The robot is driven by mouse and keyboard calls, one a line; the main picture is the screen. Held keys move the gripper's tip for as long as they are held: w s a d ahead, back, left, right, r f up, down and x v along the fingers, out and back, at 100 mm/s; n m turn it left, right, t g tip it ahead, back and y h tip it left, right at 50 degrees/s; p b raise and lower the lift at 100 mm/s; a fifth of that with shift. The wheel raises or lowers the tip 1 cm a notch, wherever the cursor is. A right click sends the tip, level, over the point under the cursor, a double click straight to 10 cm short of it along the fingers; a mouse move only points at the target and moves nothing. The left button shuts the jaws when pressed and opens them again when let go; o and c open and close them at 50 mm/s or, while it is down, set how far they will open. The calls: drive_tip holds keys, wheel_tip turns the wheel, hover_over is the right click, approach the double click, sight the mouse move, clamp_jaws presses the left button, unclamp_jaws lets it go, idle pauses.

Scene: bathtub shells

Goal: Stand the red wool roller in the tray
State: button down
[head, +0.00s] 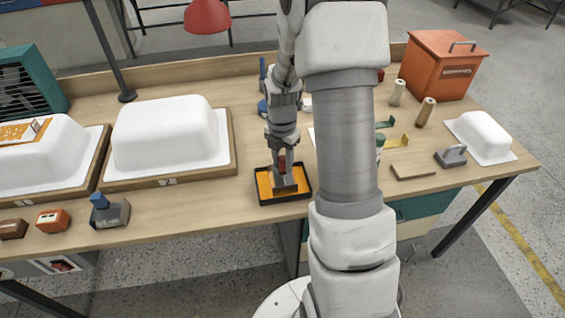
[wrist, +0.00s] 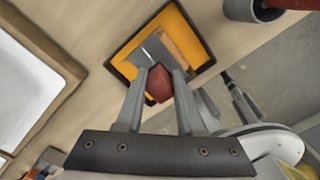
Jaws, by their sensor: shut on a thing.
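The red wool roller shows as a red grip (head: 282,162) above a flat grey head in the head view; the red grip also shows in the wrist view (wrist: 159,85). My gripper (head: 282,150) points down and is shut on the red grip, with one finger on each side in the wrist view (wrist: 158,78). The tray (head: 262,200) has a black rim and an orange inside. The roller's grey head is over the tray's inside and looks upright; whether it touches the floor of the tray is unclear. The tray also shows in the wrist view (wrist: 127,68).
White tub shells (head: 165,135) on wooden frames stand left of the tray. An orange box (head: 440,65) and small white shell (head: 483,135) are right.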

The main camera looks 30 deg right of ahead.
drive_tip(key=shift+f, duration=0.1)
drive_tip(key=shift+f, duration=0.15)
drive_tip(key=c, duration=0.5)
unclamp_jaws()
